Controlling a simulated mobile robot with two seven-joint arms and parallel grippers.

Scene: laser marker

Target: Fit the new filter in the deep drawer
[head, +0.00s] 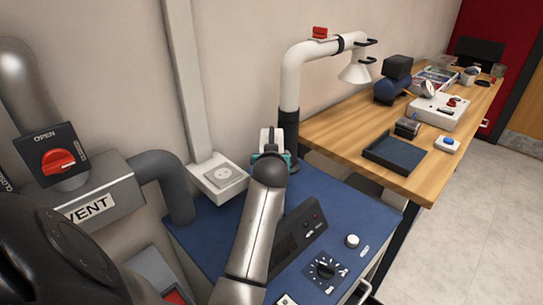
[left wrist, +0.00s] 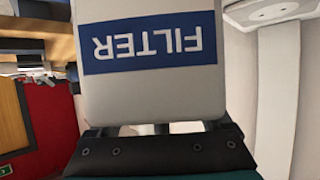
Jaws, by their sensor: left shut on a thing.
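My left gripper (head: 270,155) is above the far part of the blue-topped cabinet (head: 330,198), close to the white pipe arm. It is shut on the new filter, a pale block seen in the left wrist view (left wrist: 150,95) with a blue FILTER label, upside down there. Only a small pale part of the filter (head: 265,134) shows past my arm in the head view. The left gripper's jaws (left wrist: 152,130) are at its edge. A handle (head: 362,292) shows on the cabinet's right side; I cannot tell whether it belongs to the deep drawer. My right gripper is not in view.
A white fume arm (head: 292,75) rises behind the gripper. A vent box (head: 100,188) with a red OPEN knob (head: 58,161) is at left. A control panel (head: 298,236) and dial (head: 325,268) sit on the cabinet. A wooden bench (head: 335,130) holds a dark tray (head: 395,157).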

